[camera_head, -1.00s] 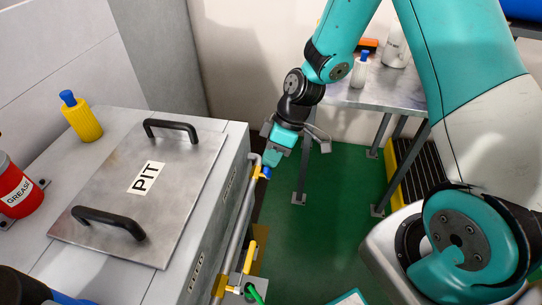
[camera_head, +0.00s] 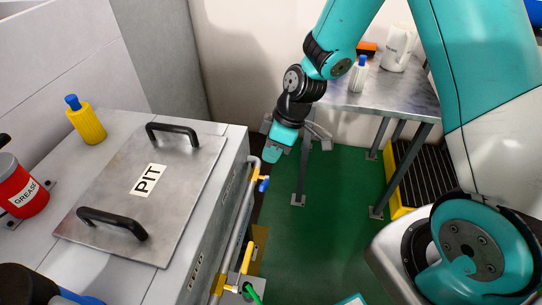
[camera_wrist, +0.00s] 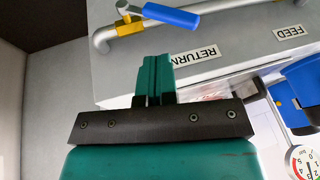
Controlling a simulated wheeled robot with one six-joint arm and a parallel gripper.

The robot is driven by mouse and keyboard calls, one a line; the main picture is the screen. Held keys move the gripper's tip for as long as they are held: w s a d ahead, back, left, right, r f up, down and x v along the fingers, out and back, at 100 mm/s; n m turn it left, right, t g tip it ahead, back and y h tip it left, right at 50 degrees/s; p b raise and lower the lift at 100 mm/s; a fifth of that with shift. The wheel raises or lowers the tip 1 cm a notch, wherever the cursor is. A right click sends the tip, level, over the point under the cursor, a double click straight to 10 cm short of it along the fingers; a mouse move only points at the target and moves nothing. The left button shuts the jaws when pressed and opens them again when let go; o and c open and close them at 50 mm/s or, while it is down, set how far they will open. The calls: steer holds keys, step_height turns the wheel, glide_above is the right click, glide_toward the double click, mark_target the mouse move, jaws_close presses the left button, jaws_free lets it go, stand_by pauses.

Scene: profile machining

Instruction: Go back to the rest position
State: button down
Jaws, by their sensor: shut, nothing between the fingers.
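My gripper (camera_head: 270,154) hangs from the teal arm in the head view, in the air to the right of the machine's side pipe. Its fingers are shut with nothing between them. In the wrist view the closed teal fingers (camera_wrist: 153,76) point toward the machine's side face, apart from the pipe. A blue-handled valve (camera_head: 263,184) sits on the pipe just below and left of the gripper. The blue handle also shows in the wrist view (camera_wrist: 200,15), beyond the fingertips.
The grey machine with its PIT lid (camera_head: 150,195) stands at the left. A yellow bottle (camera_head: 86,120) and a red grease can (camera_head: 20,188) stand on it. A yellow-handled valve (camera_head: 247,258) is lower on the pipe. A metal table (camera_head: 385,95) stands behind. Green floor (camera_head: 330,220) is open between.

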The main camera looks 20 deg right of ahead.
steer(key=s+a+v, duration=0.1)
steer(key=v, duration=0.7)
steer(key=shift+s+r, duration=0.4)
steer(key=shift+r, duration=0.2)
steer(key=s+a+r+m+p, duration=0.2)
steer(key=s+a+r+p, duration=0.1)
steer(key=s+r, duration=0.5)
steer(key=s+a+r+m+p, duration=0.2)
steer(key=s+a+r+p, duration=0.1)
steer(key=s+r, duration=0.6)
steer(key=shift+s+a+r+m, duration=0.2)
steer(key=shift+s+r+m, duration=0.15)
steer(key=shift+r, duration=0.4)
steer(key=shift+a, duration=0.1)
